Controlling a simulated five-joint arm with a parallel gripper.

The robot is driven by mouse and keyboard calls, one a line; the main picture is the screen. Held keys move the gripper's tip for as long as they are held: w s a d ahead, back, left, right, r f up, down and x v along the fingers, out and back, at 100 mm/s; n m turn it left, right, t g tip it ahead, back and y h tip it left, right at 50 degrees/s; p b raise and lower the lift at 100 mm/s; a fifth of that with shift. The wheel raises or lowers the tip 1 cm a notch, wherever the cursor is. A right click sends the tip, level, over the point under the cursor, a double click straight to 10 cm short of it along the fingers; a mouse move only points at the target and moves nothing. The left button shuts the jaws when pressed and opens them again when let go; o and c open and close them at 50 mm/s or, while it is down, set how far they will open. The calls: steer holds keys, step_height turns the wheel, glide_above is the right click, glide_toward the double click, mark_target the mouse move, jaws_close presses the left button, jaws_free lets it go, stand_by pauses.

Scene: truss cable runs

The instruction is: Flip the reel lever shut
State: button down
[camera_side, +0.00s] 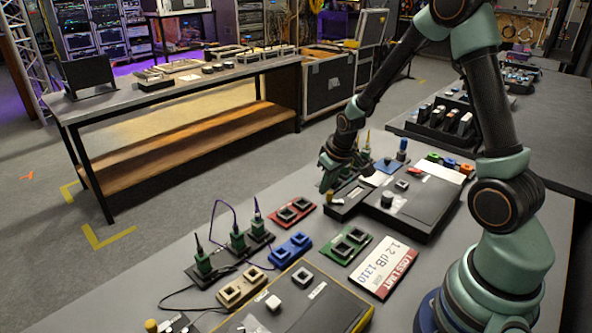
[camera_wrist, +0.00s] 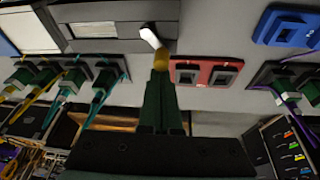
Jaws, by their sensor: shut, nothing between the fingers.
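The reel lever shows in the wrist view as a short white bar (camera_wrist: 150,37) at the edge of a dark grey box (camera_wrist: 105,32). An orange-yellow rounded end (camera_wrist: 160,61) lies between it and my fingertips; I cannot tell whether this is the lever's knob. My gripper (camera_wrist: 161,76) is shut and empty, its dark green fingers pointing at this spot. I cannot tell whether they touch it.
A red two-socket block (camera_side: 292,212) sits close to my gripper; blue (camera_side: 290,249) and green (camera_side: 346,245) blocks lie nearer the camera. Green connectors with cables (camera_side: 237,242) stand at the left. A loss limit card (camera_side: 386,267) lies flat on the bench.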

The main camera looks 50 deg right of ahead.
steer(key=shift+a, duration=0.15)
steer(key=shift+s+a, duration=0.35)
steer(key=shift+a, duration=0.05)
steer(key=shift+s+a, duration=0.35)
steer(key=shift+s, duration=0.1)
steer(key=shift+s+a, duration=0.3)
steer(key=shift+s, duration=1)
steer(key=shift+d, duration=0.1)
stand_by(0.5)
steer(key=shift+w+d, duration=0.25)
steer(key=shift+d, duration=0.35)
